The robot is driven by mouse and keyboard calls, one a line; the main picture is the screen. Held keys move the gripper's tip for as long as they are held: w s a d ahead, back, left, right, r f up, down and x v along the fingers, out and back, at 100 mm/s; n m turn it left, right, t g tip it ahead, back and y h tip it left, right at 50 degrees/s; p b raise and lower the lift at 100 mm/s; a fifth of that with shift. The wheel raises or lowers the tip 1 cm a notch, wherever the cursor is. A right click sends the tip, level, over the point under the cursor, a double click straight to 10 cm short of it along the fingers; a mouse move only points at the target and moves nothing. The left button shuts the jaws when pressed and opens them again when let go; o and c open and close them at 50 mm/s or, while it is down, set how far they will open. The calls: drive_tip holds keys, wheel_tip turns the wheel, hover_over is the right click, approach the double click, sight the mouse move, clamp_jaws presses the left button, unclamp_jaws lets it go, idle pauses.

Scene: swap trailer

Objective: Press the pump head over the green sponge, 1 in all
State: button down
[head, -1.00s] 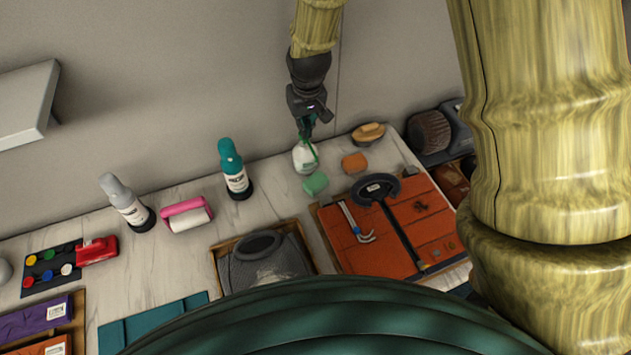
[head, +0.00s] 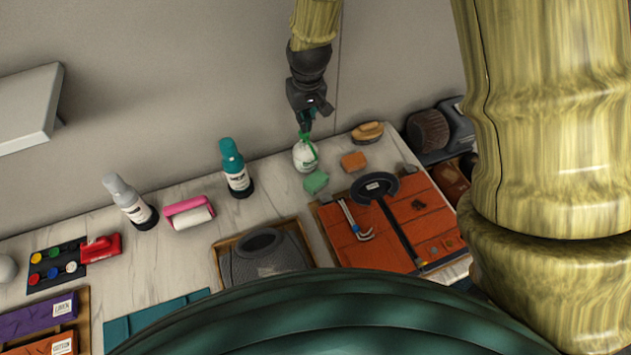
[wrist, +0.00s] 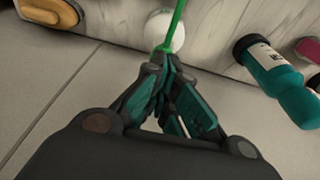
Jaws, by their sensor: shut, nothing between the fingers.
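The pump bottle (head: 305,158) is white with a green pump head (head: 305,137) and stands near the back edge of the counter. The green sponge (head: 316,181) lies in front of it, slightly to the right. My gripper (head: 305,124) is shut and empty, pointing down just above the pump head. In the wrist view the closed fingertips (wrist: 165,62) are close to the green pump part (wrist: 174,28), with the white bottle (wrist: 160,33) beyond. I cannot tell whether the fingertips touch the pump head.
A teal bottle (head: 236,170) stands left of the pump bottle. An orange sponge (head: 354,161) and a wooden brush (head: 368,132) lie to the right. The wall is close behind.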

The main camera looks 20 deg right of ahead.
drive_tip(key=shift+r, duration=0.1)
drive_tip(key=shift+r+p, duration=2.4)
drive_tip(key=shift+r, duration=0.5)
